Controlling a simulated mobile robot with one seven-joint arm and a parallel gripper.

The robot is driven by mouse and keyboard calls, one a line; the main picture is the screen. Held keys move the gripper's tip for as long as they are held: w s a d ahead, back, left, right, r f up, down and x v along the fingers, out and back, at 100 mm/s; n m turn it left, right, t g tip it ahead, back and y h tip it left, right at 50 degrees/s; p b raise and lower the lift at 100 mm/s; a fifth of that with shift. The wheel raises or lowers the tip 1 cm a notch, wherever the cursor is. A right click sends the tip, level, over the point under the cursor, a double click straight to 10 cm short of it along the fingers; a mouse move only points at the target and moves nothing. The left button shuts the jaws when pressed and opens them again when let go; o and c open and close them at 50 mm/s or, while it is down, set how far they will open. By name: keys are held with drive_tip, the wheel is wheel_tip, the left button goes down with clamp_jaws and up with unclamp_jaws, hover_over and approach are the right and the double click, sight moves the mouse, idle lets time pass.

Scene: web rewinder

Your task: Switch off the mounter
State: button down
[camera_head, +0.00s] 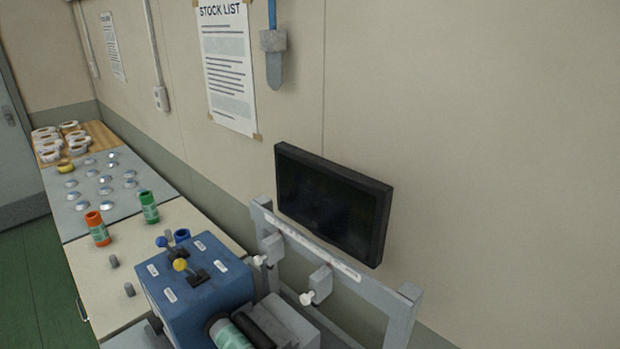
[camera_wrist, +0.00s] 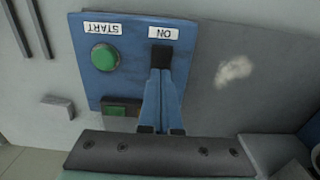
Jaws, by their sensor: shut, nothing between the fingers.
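In the wrist view, a blue control panel (camera_wrist: 92,28) is mounted on a grey surface. It bears a round green button (camera_wrist: 105,57) under an upside-down START label (camera_wrist: 102,29). An upside-down ON label (camera_wrist: 163,33) is to its right. My gripper (camera_wrist: 161,68) is shut and empty, its tips in front of the panel just below the ON label. Something black shows at the tips; I cannot tell whether it is a switch or whether the tips touch it. A partly hidden dark part (camera_wrist: 121,106) with a green patch sits left of the fingers. The head view does not show my gripper.
In the head view, a blue box (camera_head: 195,287) with blue-knobbed and yellow-knobbed levers stands beside a grey frame (camera_head: 403,318). A black screen (camera_head: 332,203) is above the frame. A bench (camera_head: 84,253) with orange and green cylinders extends back left. Green floor (camera_head: 30,290) is clear at left.

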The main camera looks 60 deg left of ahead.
wheel_tip(320, 180, up, 7)
drive_tip(key=p, duration=0.7)
drive_tip(key=shift+f, duration=0.1)
idle(0.4)
